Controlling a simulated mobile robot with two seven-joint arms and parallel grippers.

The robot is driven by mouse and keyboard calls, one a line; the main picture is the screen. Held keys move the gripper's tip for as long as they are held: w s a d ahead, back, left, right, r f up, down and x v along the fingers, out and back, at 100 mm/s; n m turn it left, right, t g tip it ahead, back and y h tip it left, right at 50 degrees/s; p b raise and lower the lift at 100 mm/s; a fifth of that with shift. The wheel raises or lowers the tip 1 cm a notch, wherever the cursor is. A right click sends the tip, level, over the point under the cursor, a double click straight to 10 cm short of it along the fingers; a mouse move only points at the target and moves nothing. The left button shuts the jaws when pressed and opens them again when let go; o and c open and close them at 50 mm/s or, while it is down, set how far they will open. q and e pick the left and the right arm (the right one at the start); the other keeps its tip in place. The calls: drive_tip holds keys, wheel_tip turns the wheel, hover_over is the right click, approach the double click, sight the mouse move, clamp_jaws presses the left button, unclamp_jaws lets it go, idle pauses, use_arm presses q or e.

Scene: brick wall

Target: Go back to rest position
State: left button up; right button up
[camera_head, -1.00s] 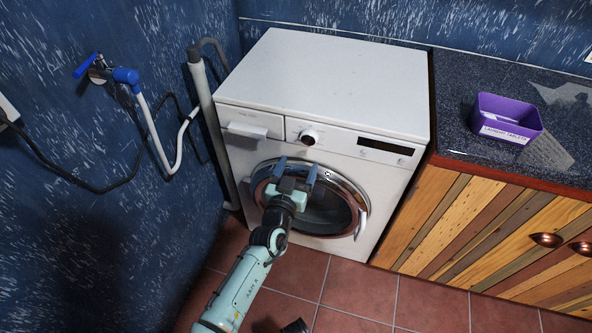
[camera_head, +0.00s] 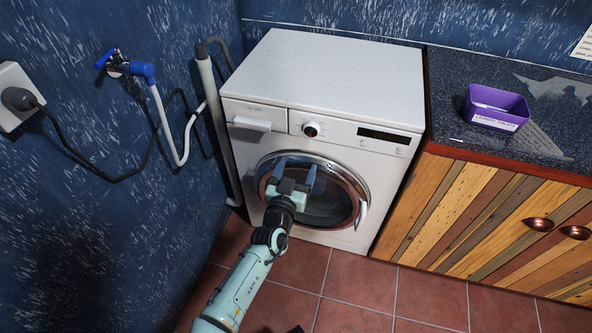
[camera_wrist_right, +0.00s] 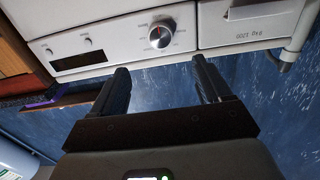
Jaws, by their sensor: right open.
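My right gripper (camera_head: 296,177) is open and empty in the head view, in front of the upper part of the washing machine's round door (camera_head: 330,208). Its two fingers (camera_wrist_right: 158,88) stand apart in the right wrist view, with nothing between them. The white washing machine (camera_head: 330,75) stands against the blue wall, and its door looks closed. In the right wrist view the machine's control panel with the round knob (camera_wrist_right: 161,35) and the drawer front (camera_wrist_right: 240,22) lie beyond the fingertips. My left gripper is not in view.
A wooden cabinet (camera_head: 470,215) with a dark speckled countertop (camera_head: 460,95) stands right of the machine. A purple box (camera_head: 495,108) labelled for laundry tablets sits on it. A blue tap (camera_head: 125,68), pipes and a plugged-in cable line the left wall.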

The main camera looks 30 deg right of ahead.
idle(0.3)
